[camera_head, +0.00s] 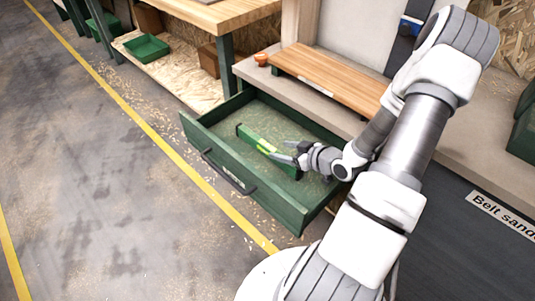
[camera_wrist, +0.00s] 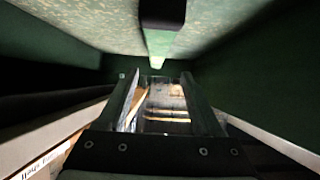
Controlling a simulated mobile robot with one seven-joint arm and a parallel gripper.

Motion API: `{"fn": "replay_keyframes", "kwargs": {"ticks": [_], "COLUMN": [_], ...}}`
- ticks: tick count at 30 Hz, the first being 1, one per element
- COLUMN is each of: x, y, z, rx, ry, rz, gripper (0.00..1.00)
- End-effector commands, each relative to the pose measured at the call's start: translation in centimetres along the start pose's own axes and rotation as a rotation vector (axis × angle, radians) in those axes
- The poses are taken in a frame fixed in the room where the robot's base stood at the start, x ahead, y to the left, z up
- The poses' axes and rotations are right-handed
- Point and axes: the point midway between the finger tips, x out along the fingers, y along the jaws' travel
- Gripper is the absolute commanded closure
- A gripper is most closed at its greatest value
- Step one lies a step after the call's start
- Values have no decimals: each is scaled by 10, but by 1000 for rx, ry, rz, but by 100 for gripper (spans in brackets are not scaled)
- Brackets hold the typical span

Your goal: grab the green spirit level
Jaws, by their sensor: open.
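The green spirit level (camera_head: 252,136) lies inside the open green drawer (camera_head: 230,178), running diagonally across its floor. My gripper (camera_head: 280,151) reaches into the drawer from the right and is open, with its fingers over or beside the level's right part. The fingers and wrist partly cover that end in the head view. In the wrist view, a green bar with a dark section, which looks like the level (camera_wrist: 160,43), runs from the top centre down towards the gap between my open fingertips (camera_wrist: 160,80). I cannot tell whether the fingers touch it.
The drawer's walls surround the gripper closely, and its front has a dark handle (camera_head: 228,172). A worktop with a wooden board (camera_head: 330,78) stands above the drawer at the back. A wooden bench (camera_head: 215,18) is at upper left. The floor at left is clear.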

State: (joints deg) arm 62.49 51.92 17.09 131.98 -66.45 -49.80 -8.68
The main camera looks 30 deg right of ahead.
Motion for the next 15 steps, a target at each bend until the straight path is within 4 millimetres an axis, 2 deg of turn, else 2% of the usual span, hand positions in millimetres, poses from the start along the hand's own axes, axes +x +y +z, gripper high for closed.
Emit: {"fn": "replay_keyframes", "kwargs": {"ticks": [1, 3, 11, 15], "x": [12, 21, 36, 52], "y": [-1, 0, 1, 3], "z": [2, 2, 1, 3], "rx": [-1, -2, -1, -2], "ry": [1, 1, 0, 1], "rz": [-3, -2, 0, -1], "gripper": [32, 32, 32, 32]}}
